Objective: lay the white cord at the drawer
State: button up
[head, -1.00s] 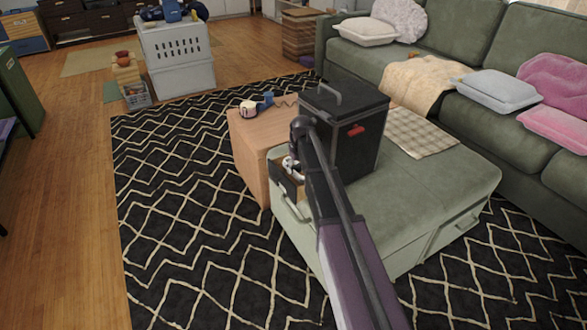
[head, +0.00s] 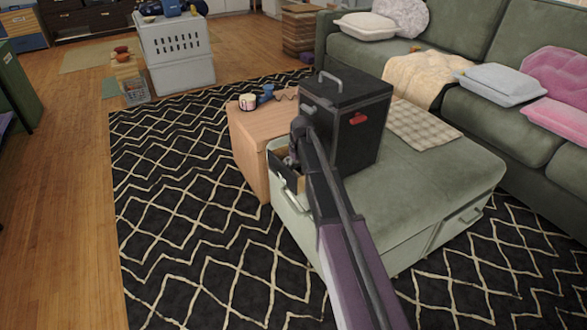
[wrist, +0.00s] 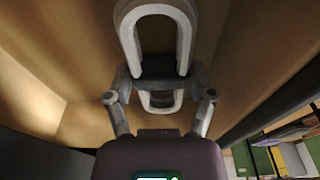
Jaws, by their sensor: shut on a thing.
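The white cord (wrist: 126,40) shows in the wrist view as a thick pale loop at my fingertips, with a smaller pale part below it. My gripper (wrist: 162,75) is shut on the cord. Tan inner walls of the drawer (wrist: 65,55) surround it. In the head view, the open drawer (head: 286,178) is at the near left end of the green ottoman. My gripper (head: 291,160) is down at its opening, mostly hidden by my arm. The cord cannot be made out clearly in that view.
A black lidded bin (head: 355,120) stands on the ottoman (head: 440,165), close to the right of my arm. A wooden box (head: 250,140) stands beside the drawer, with a cup (head: 248,102) and a blue item on top. Patterned rug lies open to the left.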

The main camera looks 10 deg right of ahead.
jog(key=o, duration=1.1)
jog(key=shift+w+r, duration=0.1)
jog(key=shift+r, duration=0.05)
jog(key=shift+r+p, duration=0.75)
jog(key=shift+p, duration=0.15)
jog(key=shift+r+p, duration=3.1)
jog(key=shift+p, duration=0.05)
